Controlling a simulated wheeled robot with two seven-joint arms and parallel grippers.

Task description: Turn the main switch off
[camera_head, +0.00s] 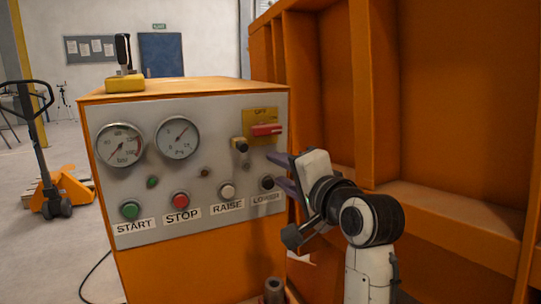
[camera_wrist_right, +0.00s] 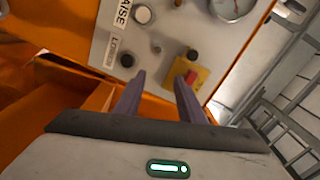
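The main switch has a red handle (camera_head: 267,130), lying about level, on a yellow plate (camera_head: 260,114) at the upper right of the grey control panel. Lettering above the handle looks like OFF but is small. The red handle also shows in the right wrist view (camera_wrist_right: 191,77), beyond the right fingertip. My right gripper (camera_head: 275,170) is in front of the panel's right side, below the switch. In the right wrist view its two fingers (camera_wrist_right: 160,78) stand apart with nothing between them. My left gripper is in neither view.
The panel (camera_head: 215,160) carries two gauges, a black knob (camera_head: 240,145) left of the switch, and START, STOP, RAISE and LOWER buttons. A yellow block with a black handle (camera_head: 125,82) stands on the cabinet. A large orange ribbed wall (camera_head: 440,110) rises at right.

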